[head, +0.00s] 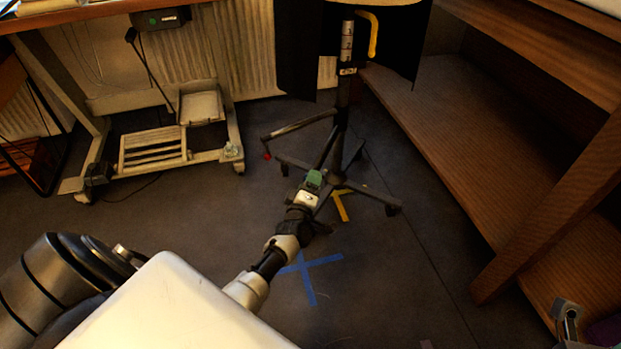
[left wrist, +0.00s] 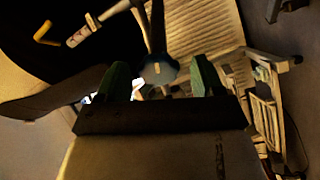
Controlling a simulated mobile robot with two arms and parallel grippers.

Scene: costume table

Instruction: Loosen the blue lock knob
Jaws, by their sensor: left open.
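My left gripper (head: 314,179) reaches out over the floor in the head view, in front of the dark wheeled stand (head: 343,95). Its green fingers also show in the left wrist view (left wrist: 160,80), spread apart with nothing held between them. Beyond the gap between them is a bluish-grey rounded shape (left wrist: 158,72); I cannot tell if it is the blue lock knob. No clear blue knob shows on the stand in the head view. The stand has a ringed metal upper post (head: 347,45) with a yellow handle (head: 372,35) beside it. My right gripper is not identifiable.
A pale wheeled frame (head: 150,150) stands at the left before a radiator (head: 250,50). A wooden shelf unit (head: 480,150) fills the right side. A dark panel (head: 298,50) hangs behind the stand. Blue tape (head: 312,267) and yellow tape (head: 341,205) mark the dark floor.

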